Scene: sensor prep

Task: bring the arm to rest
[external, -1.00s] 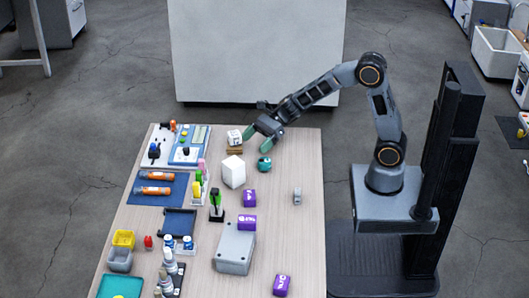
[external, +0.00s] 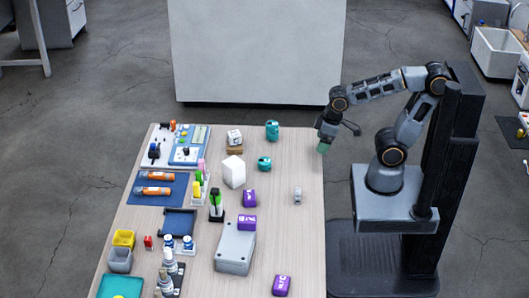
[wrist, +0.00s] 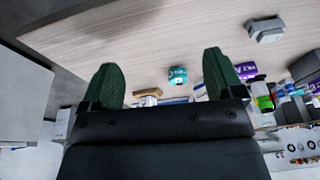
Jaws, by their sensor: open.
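My gripper (external: 323,148) hangs near the far right edge of the table, its green fingertips pointing down. In the wrist view my gripper (wrist: 163,80) shows its two green fingers spread wide apart with nothing held between them. The arm is folded back toward my column, elbow raised. The table (external: 300,240) lies to the left of my base, with a teal object (external: 272,130) at its far edge and a second teal object (external: 264,163) nearer. One teal object (wrist: 178,76) also shows beyond the fingers in the wrist view.
A white block (external: 233,172), a white cube on a wooden piece (external: 235,138), purple items (external: 247,222) and a grey box (external: 235,248) stand on the table. A small grey piece (external: 297,196) lies near the right edge. The table's right strip is mostly clear.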

